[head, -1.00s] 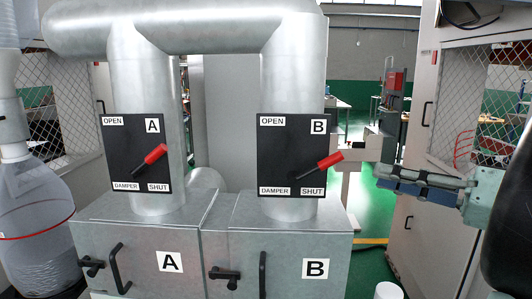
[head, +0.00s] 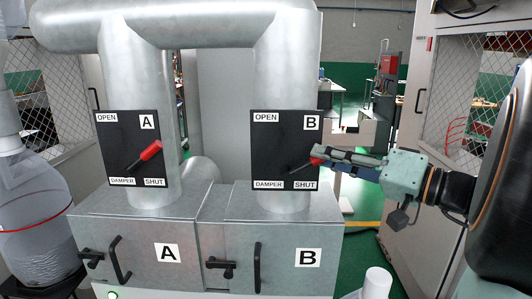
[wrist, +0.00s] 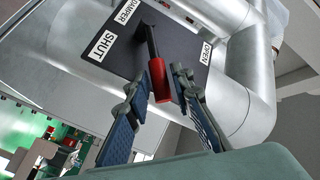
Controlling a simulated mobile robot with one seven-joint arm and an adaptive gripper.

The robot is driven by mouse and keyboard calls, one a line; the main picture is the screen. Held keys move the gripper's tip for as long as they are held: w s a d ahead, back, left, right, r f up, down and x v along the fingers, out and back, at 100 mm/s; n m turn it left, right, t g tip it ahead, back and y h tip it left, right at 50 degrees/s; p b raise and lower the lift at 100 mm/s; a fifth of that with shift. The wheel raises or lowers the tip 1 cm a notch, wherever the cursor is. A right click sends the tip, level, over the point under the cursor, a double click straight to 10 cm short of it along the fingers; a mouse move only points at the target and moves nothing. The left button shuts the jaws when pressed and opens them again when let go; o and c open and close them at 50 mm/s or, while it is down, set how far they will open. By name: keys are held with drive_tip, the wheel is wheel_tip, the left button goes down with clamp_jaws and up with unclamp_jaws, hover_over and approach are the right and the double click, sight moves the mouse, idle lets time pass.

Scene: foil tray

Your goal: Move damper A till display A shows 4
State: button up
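The damper A panel (head: 118,150) is a black plate on the left pipe, with OPEN at top left and SHUT at bottom right. Its lever has a red handle (head: 150,151) pointing up and right. The damper B panel (head: 275,145) is on the right pipe. Its red handle (head: 317,152) points right and slightly up, partly hidden by my gripper (head: 326,158). In the wrist view the red handle (wrist: 160,82) lies between the fingers of my gripper (wrist: 161,84), which look open with small gaps either side. No numbered display is in view.
Metal boxes marked A (head: 145,252) and B (head: 285,255), with black handles, stand below the panels. A clear plastic bag (head: 35,215) hangs at left. A white cylinder (head: 377,283) stands at front right. A cabinet (head: 415,190) is behind my arm.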

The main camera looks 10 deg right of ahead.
clamp_jaws()
